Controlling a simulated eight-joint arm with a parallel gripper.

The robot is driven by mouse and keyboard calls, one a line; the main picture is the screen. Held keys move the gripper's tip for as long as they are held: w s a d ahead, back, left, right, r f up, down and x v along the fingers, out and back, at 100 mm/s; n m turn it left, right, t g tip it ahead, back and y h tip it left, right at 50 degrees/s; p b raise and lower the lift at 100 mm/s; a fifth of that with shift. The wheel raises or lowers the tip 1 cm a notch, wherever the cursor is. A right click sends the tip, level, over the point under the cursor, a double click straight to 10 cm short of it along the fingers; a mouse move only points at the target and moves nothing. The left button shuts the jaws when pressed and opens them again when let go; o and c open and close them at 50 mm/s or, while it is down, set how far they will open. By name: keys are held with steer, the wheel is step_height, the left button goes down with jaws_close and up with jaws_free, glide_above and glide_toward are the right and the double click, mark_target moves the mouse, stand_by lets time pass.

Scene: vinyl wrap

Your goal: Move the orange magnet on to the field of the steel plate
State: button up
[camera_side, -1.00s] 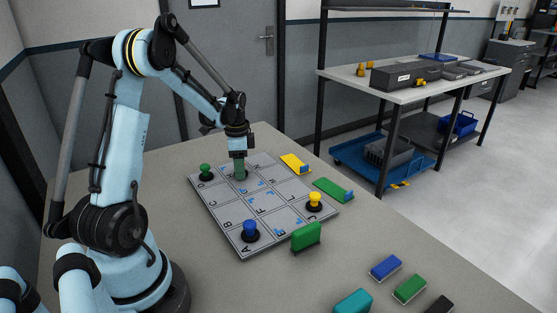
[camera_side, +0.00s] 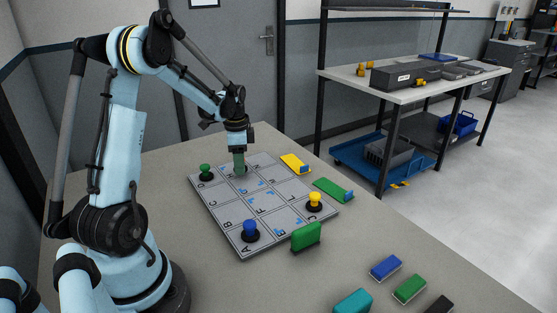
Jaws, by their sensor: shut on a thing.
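The steel plate (camera_side: 268,220) lies on the table, a grey board ruled into lettered fields with small blue marks. My gripper (camera_side: 239,171) points down over a field at its far side, right of the green magnet (camera_side: 206,171). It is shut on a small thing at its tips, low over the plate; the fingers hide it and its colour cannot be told. No orange magnet shows openly. A blue magnet (camera_side: 250,229) stands in the near-left corner field, and a yellow magnet (camera_side: 315,198) at the right side.
A yellow block (camera_side: 294,162), a flat green block (camera_side: 332,188) and an upright green block (camera_side: 306,237) lie along the plate's right side. Blue (camera_side: 386,267), green (camera_side: 410,289) and teal (camera_side: 352,302) blocks lie at the front right. The table (camera_side: 210,278) is clear at front centre.

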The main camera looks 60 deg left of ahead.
steer(key=shift+r, duration=3.2)
steer(key=w+d+r, duration=0.1)
steer(key=w+d, duration=0.2)
steer(key=d, duration=0.9)
steer(key=w+d+r, duration=0.2)
steer(key=w+d, duration=0.2)
steer(key=d, duration=0.8)
glide_above(292, 189)
step_height(292, 189, down, 7)
steer(key=shift+d+f, duration=0.1)
steer(key=shift+f, duration=1.9)
